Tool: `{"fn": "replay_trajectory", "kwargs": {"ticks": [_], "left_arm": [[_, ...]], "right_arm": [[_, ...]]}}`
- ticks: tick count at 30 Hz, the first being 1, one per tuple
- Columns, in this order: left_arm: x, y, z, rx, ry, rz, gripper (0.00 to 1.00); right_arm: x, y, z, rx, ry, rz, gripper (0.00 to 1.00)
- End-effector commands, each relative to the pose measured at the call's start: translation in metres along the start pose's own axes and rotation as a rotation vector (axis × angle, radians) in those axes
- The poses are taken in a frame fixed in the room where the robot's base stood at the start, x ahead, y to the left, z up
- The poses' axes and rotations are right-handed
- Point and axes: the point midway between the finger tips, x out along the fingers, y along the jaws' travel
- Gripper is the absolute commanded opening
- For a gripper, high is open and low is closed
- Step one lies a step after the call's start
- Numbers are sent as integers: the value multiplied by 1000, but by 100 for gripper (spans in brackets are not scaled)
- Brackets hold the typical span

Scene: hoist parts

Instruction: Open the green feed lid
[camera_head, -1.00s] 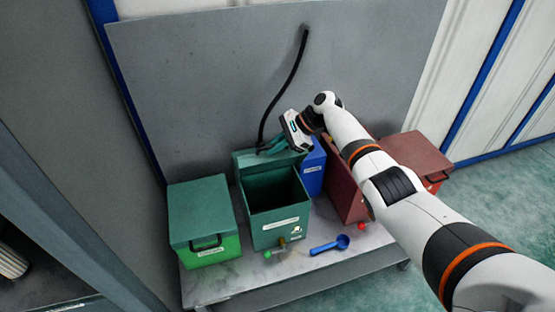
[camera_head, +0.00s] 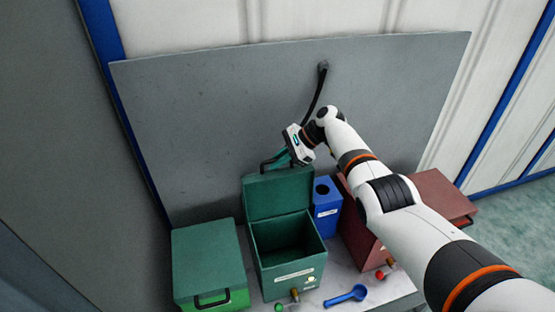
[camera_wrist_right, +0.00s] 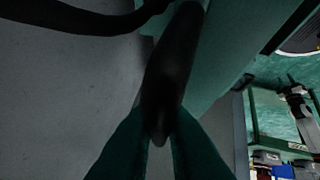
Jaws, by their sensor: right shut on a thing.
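The green feed lid (camera_head: 279,194) stands raised at the back of the middle dark green box (camera_head: 287,264), and the box's dark inside shows. My right gripper (camera_head: 275,162) is at the lid's top edge, shut on its black handle (camera_head: 265,167). In the right wrist view the dark handle (camera_wrist_right: 168,75) lies between my green fingertips (camera_wrist_right: 160,140), with the lid's green face (camera_wrist_right: 225,50) beside it. My left gripper is not in view.
A closed green box (camera_head: 208,262) stands left of the open one. A blue box (camera_head: 326,212) and a dark red box (camera_head: 362,237) stand to its right. A blue scoop (camera_head: 346,296) lies in front. A grey panel (camera_head: 210,130) rises behind, with a black hose (camera_head: 314,95).

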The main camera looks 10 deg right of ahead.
Motion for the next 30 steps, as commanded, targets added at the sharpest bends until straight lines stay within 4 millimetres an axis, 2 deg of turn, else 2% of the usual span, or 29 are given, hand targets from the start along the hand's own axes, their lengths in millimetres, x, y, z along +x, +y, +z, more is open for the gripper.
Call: {"fn": "replay_trajectory", "kwargs": {"ticks": [12, 13, 17, 25, 30], "left_arm": [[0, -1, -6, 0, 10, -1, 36], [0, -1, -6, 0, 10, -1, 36], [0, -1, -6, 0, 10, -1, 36], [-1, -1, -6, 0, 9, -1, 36], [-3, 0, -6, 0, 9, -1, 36]], "right_arm": [[2, -2, 1, -1, -2, -4, 0], [2, -2, 1, -1, -2, -4, 12], [1, -1, 1, 0, -2, -3, 33], [0, -1, 1, 0, -1, -2, 33], [-19, 0, 1, -1, -2, 1, 33]]}}
